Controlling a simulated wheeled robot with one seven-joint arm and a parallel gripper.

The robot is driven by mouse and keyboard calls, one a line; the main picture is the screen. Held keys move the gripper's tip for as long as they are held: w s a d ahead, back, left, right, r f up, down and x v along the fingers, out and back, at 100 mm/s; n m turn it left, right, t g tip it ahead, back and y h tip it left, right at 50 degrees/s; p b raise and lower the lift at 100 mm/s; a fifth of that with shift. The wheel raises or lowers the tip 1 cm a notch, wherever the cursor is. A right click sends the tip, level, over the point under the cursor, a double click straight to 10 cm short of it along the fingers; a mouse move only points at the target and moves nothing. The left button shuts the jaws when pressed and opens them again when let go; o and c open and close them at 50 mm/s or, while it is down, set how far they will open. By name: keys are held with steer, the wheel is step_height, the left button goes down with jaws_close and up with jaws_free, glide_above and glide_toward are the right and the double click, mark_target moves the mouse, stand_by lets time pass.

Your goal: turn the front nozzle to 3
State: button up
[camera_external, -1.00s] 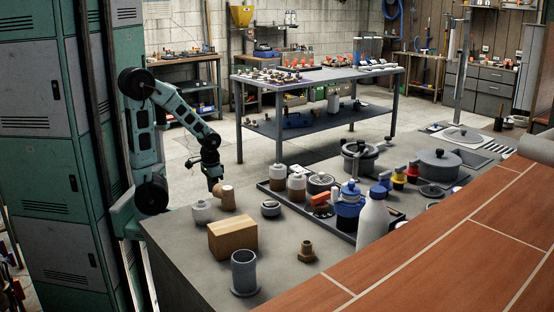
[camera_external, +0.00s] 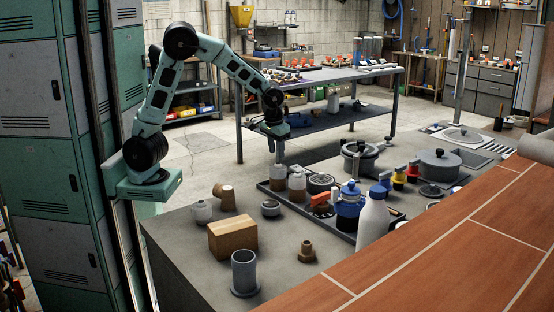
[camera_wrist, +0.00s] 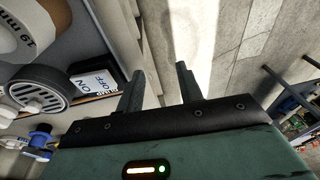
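No nozzle with a readable "3" can be made out, so I cannot tell which thing is the front nozzle. A small brown fitting (camera_external: 307,252) stands near the front of the counter. A brown and tan fitting (camera_external: 226,198) stands farther back, left of a small grey round part (camera_external: 270,208). My gripper (camera_external: 279,158) points down at the back left of the tray, close above or behind the jars there. In the wrist view my gripper (camera_wrist: 158,84) has its two fingers apart, with nothing between them.
The dark tray (camera_external: 338,235) holds jars (camera_external: 297,185), a blue-lidded pot (camera_external: 348,213) and other parts. A white bottle (camera_external: 373,220), wooden box (camera_external: 233,240) and grey pipe (camera_external: 244,272) stand nearby. The wrist view shows an ON/OFF plate (camera_wrist: 95,82) beside a round grille (camera_wrist: 37,87).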

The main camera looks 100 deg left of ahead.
steer(key=w+d+r+t+p, duration=0.1)
steer(key=w+d+r+p, duration=0.45)
steer(key=d, duration=0.25)
steer(key=w+d+r+t+y+p, duration=0.1)
steer(key=w+d+r+p, duration=0.3)
steer(key=w+d, duration=0.4)
steer(key=w+d+r+t+p, duration=0.1)
steer(key=w+d+r+p, duration=0.4)
steer(key=d, duration=0.4)
steer(key=p+x, duration=0.3)
steer(key=x, duration=1.4)
steer(key=shift+w+f, duration=0.1)
steer(key=shift+f, duration=0.1)
jaws_close()
